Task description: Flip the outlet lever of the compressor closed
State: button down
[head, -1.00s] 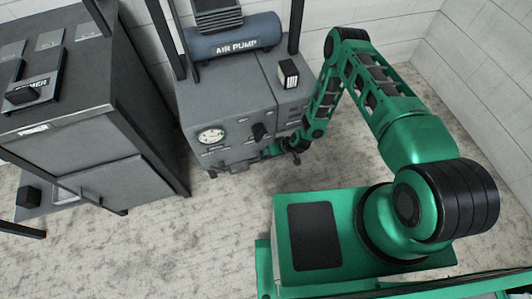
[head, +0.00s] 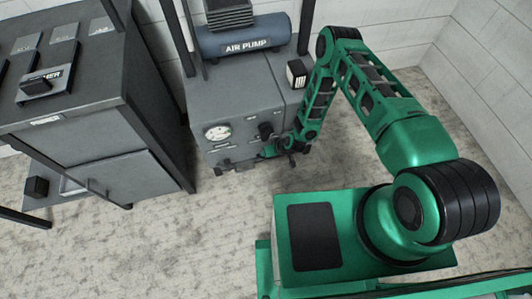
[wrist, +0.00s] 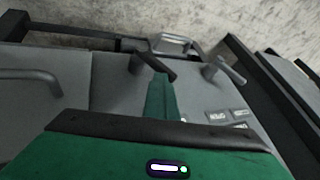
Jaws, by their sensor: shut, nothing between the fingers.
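The compressor is a grey cabinet (head: 240,105) with a blue air pump tank on top, at the upper middle of the head view. My gripper (head: 268,151) is low at its front face, mostly hidden by its small size there. In the wrist view my green gripper (wrist: 161,98) is shut, with nothing visible between the fingers. A dark lever (wrist: 157,67) lies right at the fingertips; I cannot tell whether they touch. A second, grey lever (wrist: 229,70) stands to its right, apart from the gripper. I cannot read which lever is the outlet.
A round gauge (head: 217,132) and a black knob (head: 265,130) are on the cabinet front. Small labels (wrist: 228,115) show near the levers in the wrist view. A dark grey cabinet (head: 100,150) stands to the left. The floor (head: 180,245) in front is clear.

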jog(key=shift+s+a, duration=0.2)
jog(key=shift+a, duration=0.6)
jog(key=a+r+v, duration=0.1)
jog(key=v, duration=1.1)
jog(key=shift+w+a, duration=0.25)
jog(key=shift+w, duration=0.15)
jog(key=shift+s, duration=0.15)
